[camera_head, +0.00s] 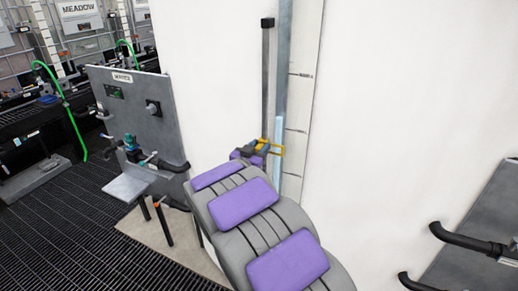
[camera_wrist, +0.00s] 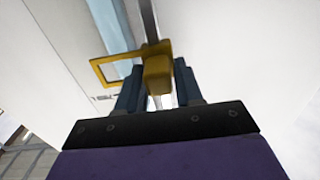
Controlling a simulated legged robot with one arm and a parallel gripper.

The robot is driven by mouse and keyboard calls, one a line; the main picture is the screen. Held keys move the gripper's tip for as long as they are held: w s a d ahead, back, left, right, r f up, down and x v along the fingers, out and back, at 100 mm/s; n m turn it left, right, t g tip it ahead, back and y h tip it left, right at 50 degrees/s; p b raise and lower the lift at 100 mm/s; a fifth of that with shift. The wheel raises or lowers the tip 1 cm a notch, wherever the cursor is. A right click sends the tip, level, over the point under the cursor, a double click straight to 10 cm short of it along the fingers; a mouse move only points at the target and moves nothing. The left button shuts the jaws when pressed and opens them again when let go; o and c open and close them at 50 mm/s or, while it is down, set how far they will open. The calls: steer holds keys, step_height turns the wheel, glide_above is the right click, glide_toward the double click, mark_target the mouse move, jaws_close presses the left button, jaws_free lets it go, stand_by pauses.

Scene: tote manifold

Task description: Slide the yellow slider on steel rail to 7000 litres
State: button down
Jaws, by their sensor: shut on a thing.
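The yellow slider (camera_wrist: 158,75) is a block with a rectangular open frame to its left, in the wrist view. It sits on the steel rail (camera_wrist: 149,18). My gripper (camera_wrist: 157,80) has one dark finger on each side of the block and is shut on it. In the head view the slider (camera_head: 276,149) shows low on the upright steel rail (camera_head: 265,85), with my gripper (camera_head: 262,148) at it. The frame reaches right over a pale blue sight tube (camera_head: 280,70) and toward a white scale strip (camera_head: 300,95) with marks. The scale's numbers are too small to read.
A black end cap (camera_head: 268,22) tops the rail. A grey panel (camera_head: 135,110) with valves and hoses stands left, above dark floor grating (camera_head: 60,210). Black pipes (camera_head: 465,240) stick out at the right. The white tank wall (camera_head: 410,90) is bare.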

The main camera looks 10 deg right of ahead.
mark_target(263, 126)
step_height(263, 126, up, 6)
steer(key=p, duration=0.5)
steer(key=shift+a+r, duration=0.1)
steer(key=shift+r, duration=0.1)
steer(key=c, duration=1.2)
jaws_free()
steer(key=shift+f, duration=0.1)
steer(key=shift+o, duration=1.4)
steer(key=shift+a, duration=0.2)
steer(key=v, duration=1.7)
steer(key=shift+s+a+p, duration=0.15)
steer(key=shift+a+p, duration=0.05)
steer(key=shift+p, duration=0.15)
